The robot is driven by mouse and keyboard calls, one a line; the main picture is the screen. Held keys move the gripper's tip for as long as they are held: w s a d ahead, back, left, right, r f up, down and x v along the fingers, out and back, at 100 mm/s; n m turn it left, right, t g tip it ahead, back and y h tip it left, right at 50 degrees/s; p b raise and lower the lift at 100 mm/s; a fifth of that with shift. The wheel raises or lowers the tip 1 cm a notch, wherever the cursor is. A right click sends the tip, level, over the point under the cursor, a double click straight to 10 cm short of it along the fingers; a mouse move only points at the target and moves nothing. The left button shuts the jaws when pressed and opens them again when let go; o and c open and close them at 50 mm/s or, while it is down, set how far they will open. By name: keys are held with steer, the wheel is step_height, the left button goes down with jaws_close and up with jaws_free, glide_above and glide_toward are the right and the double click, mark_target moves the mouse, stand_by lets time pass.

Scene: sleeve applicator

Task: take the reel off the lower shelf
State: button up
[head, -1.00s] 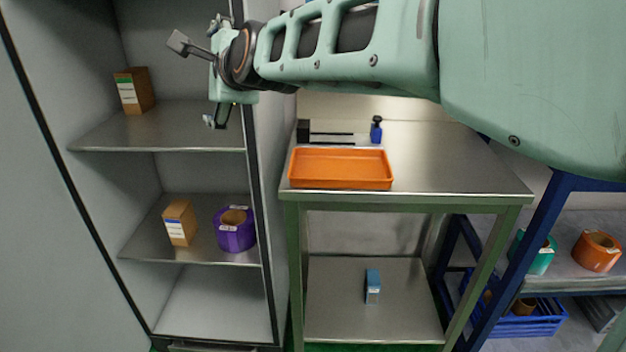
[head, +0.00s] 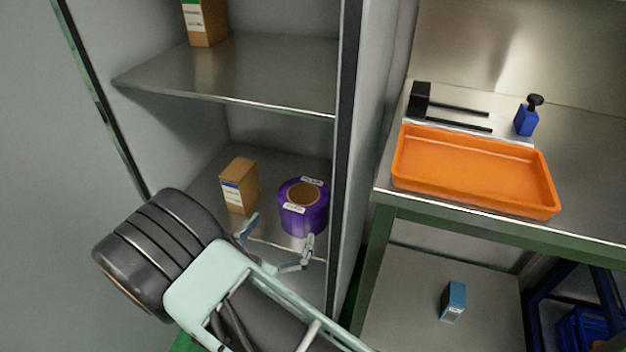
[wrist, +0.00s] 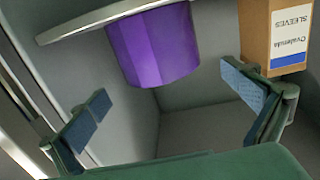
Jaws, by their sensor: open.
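The purple reel (head: 303,218) with white labels and a tan core stands on the cabinet's lower shelf (head: 285,163), at its right side near the front edge. My gripper (head: 278,237) is open and empty just in front of this shelf, its two fingers pointing toward the reel. In the wrist view, which shows the scene upside down, the reel (wrist: 152,48) appears beyond and between the open fingers (wrist: 165,95). I see no contact with it.
A brown sleeves box (head: 240,187) stands left of the reel; it also shows in the wrist view (wrist: 287,30). The cabinet's front post (head: 345,150) is close on the right. The upper shelf (head: 240,70) lies above. An orange tray (head: 475,170) sits on the bench.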

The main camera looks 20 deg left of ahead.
mark_target(294, 216)
steer(key=shift+w+d, duration=0.25)
steer(key=shift+w, duration=0.05)
steer(key=w, duration=0.3)
steer(key=w+b, duration=0.1)
steer(key=shift+w+d+r, duration=0.1)
steer(key=shift+w+d, duration=0.1)
steer(key=shift+d, duration=0.2)
steer(key=shift+w+d+r+b, duration=0.2)
steer(key=shift+w+b, duration=0.15)
steer(key=shift+w, duration=1.05)
steer(key=shift+w+d+r+b, duration=0.15)
steer(key=shift+w+b, duration=0.2)
steer(key=shift+w, duration=1)
steer(key=shift+a, duration=0.1)
steer(key=c, duration=1.7)
steer(key=shift+r, duration=0.15)
steer(key=shift+c, duration=0.9)
